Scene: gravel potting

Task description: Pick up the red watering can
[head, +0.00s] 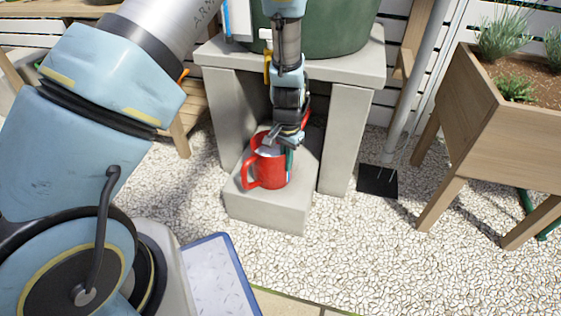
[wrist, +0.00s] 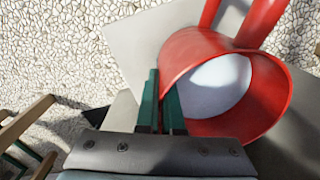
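The red watering can (head: 271,174) stands upright on a low concrete block (head: 266,211), with its handle toward the left in the head view. My gripper (head: 281,150) points down at the can's top rim. In the wrist view the can (wrist: 266,93) fills the right side, its open top showing a pale inside. The two green fingers of my gripper (wrist: 161,100) are close together, one on each side of the can's wall at the rim, and look shut on it. Part of the can's top and far side is hidden by my gripper in the head view.
A concrete stand (head: 346,130) rises around the back of the block and carries a large green barrel (head: 335,30). A wooden planter (head: 500,125) stands at the right. A dark square plate (head: 377,181) lies on the gravel, which is clear in front.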

